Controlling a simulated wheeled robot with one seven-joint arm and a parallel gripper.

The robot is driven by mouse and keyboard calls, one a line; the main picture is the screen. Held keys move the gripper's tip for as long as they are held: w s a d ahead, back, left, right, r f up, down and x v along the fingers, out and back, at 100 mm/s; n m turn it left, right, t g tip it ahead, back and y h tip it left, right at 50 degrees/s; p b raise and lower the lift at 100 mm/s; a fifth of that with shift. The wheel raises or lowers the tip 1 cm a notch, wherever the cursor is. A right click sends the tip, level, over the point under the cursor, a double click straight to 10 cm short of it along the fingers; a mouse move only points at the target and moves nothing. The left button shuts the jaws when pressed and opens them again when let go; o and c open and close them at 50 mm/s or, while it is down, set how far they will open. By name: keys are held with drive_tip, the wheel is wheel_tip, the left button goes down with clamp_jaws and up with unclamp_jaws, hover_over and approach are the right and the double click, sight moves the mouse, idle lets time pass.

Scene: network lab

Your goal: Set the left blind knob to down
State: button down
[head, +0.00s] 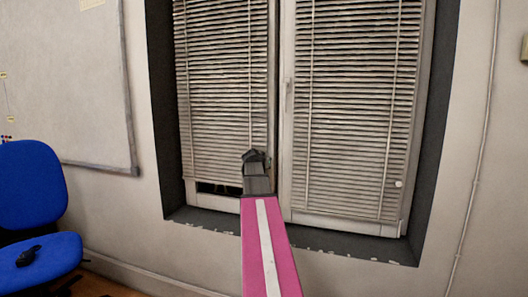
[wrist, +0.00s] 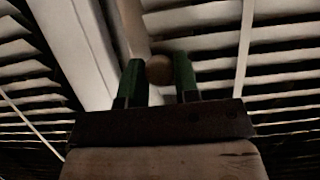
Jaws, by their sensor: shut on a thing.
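The left blind (head: 215,85) hangs over the left window pane, its slats almost covering it. A dark gap (head: 217,188) shows under its lower edge. My gripper (head: 255,158) is at the lower right part of this blind. In the wrist view, the two green fingers of my gripper (wrist: 159,80) are shut on a small round brownish knob (wrist: 159,69), one finger on each side. In the head view this knob is hidden behind my gripper.
The right blind (head: 350,110) covers the right pane, with a small pale knob (head: 398,184) at its lower right. A window handle (head: 288,92) sits on the middle frame. A blue chair (head: 32,190) stands at the left, below a whiteboard (head: 65,80).

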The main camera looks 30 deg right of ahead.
drive_tip(key=shift+s+f, duration=0.1)
drive_tip(key=shift+f, duration=1.7)
drive_tip(key=c, duration=0.9)
unclamp_jaws()
drive_tip(key=shift+f, duration=0.1)
drive_tip(key=shift+o, duration=0.2)
approach(267, 171)
drive_tip(key=v, duration=0.5)
drive_tip(key=shift+a, duration=0.2)
